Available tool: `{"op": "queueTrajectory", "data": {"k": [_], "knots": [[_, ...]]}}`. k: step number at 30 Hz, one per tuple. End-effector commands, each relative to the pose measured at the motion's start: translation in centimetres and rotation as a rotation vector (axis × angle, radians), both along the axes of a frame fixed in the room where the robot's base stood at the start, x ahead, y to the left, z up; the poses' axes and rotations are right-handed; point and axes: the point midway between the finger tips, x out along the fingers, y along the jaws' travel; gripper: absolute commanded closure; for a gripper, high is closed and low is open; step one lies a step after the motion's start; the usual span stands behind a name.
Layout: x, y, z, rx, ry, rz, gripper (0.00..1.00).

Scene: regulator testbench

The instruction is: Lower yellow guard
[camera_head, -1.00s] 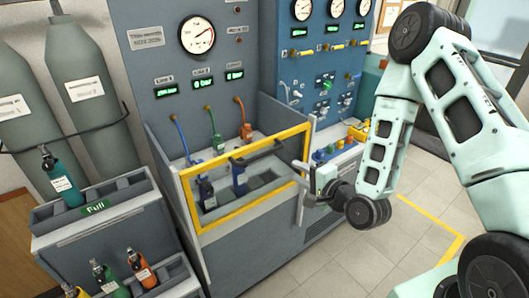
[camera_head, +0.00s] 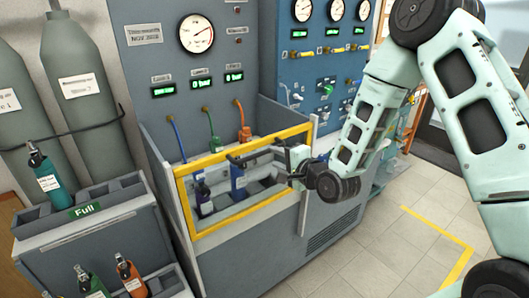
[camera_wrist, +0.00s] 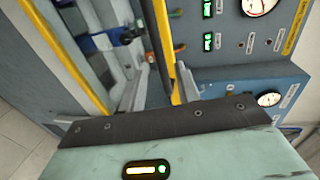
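The yellow guard (camera_head: 215,158) is a yellow-framed clear panel standing upright across the front of the grey bench bay. Its yellow frame also shows in the wrist view (camera_wrist: 65,55). My gripper (camera_head: 284,158) is at the right end of this handle. In the wrist view the two fingers (camera_wrist: 158,90) are apart, and the dark handle bar (camera_wrist: 163,40) runs between them, nearer the right finger. Whether either finger touches the bar cannot be told.
Behind the guard, small bottles (camera_head: 204,198) stand in the bay below coloured hoses. A blue gauge panel (camera_head: 283,70) rises behind my arm. A bottle rack (camera_head: 110,212) and tall grey cylinders (camera_head: 85,95) stand at left. The tiled floor (camera_head: 385,240) at right is clear.

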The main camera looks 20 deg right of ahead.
Motion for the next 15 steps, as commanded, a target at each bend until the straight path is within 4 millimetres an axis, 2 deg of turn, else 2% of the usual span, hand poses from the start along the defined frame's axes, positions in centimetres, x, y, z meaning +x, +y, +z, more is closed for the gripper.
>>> {"op": "queueTrajectory", "data": {"k": [6, 10, 15], "knots": [[4.0, 1.4, -0.6, 0.000, -0.001, 0.000, 0.67], [5.6, 1.9, -1.0, 0.000, 0.000, 0.000, 0.67], [6.6, 2.2, -1.4, -0.001, 0.001, 0.000, 0.67]]}}
